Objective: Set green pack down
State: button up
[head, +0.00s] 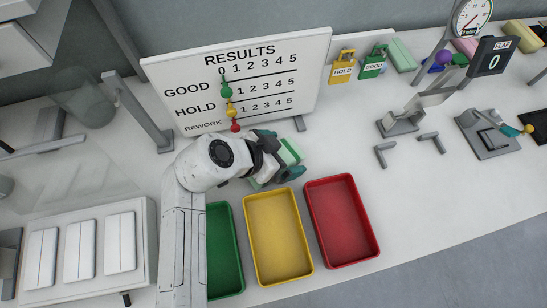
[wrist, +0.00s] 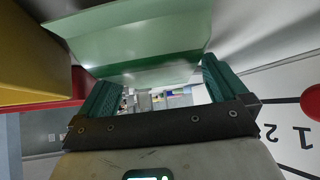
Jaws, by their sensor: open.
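The green pack (head: 290,151) is behind the yellow tray, in front of the results board, partly hidden by my gripper. In the wrist view the green pack (wrist: 140,38) fills the top middle, by the fingertips. My gripper (head: 279,156) has its teal fingers apart, one on each side of the pack. In the wrist view my gripper (wrist: 160,82) shows a wide gap between its fingers. I cannot tell whether a finger still touches the pack, or whether the pack rests fully on the table.
Green (head: 224,250), yellow (head: 248,222) and red (head: 311,210) trays stand along the front edge. The results board (head: 155,75) stands close behind my gripper. Padlocks (head: 342,68) and another green pack (head: 402,55) are at the back. The white table (head: 400,210) right of the red tray is clear.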

jog(key=shift+c, duration=0.3)
jog(key=c, duration=1.1)
jog(key=shift+r, duration=0.1)
